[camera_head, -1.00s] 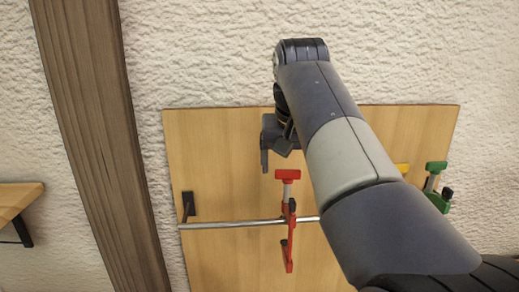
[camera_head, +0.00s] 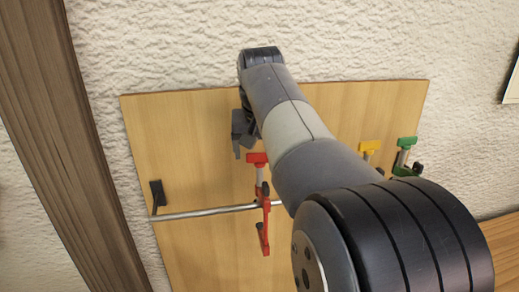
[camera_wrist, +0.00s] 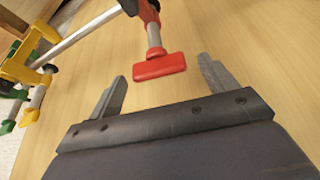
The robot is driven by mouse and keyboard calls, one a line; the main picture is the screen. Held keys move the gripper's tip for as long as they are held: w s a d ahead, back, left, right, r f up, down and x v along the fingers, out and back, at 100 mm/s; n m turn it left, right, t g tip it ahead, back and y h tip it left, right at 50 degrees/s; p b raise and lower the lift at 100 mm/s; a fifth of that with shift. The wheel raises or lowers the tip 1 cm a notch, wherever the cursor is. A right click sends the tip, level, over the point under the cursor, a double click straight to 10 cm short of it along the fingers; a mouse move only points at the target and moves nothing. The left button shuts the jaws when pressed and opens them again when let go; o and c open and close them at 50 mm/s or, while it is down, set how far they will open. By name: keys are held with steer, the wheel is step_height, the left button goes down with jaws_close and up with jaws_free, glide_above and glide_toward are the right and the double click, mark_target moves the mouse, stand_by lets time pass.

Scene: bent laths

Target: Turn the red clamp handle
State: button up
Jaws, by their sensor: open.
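The red clamp (camera_head: 264,218) hangs on a metal rail in front of a wooden board. Its red T-shaped handle (camera_head: 257,158) is at its top end. In the wrist view the red handle (camera_wrist: 158,67) lies just beyond my fingertips, roughly midway between them and crosswise. My gripper (camera_wrist: 162,75) is open and empty, with one finger on each side and a gap to the handle. In the head view my gripper (camera_head: 240,146) is just above and left of the handle, partly hidden by my arm.
A yellow clamp (camera_head: 369,148) and a green clamp (camera_head: 405,155) are to the right, partly hidden by my arm. The metal rail (camera_head: 205,212) runs from a black bracket (camera_head: 157,194). A wooden post (camera_head: 60,140) stands at left. The board's left part is clear.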

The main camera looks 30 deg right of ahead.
steer(key=shift+w+f, duration=0.1)
steer(key=shift+f, duration=0.25)
steer(key=shift+c, duration=0.4)
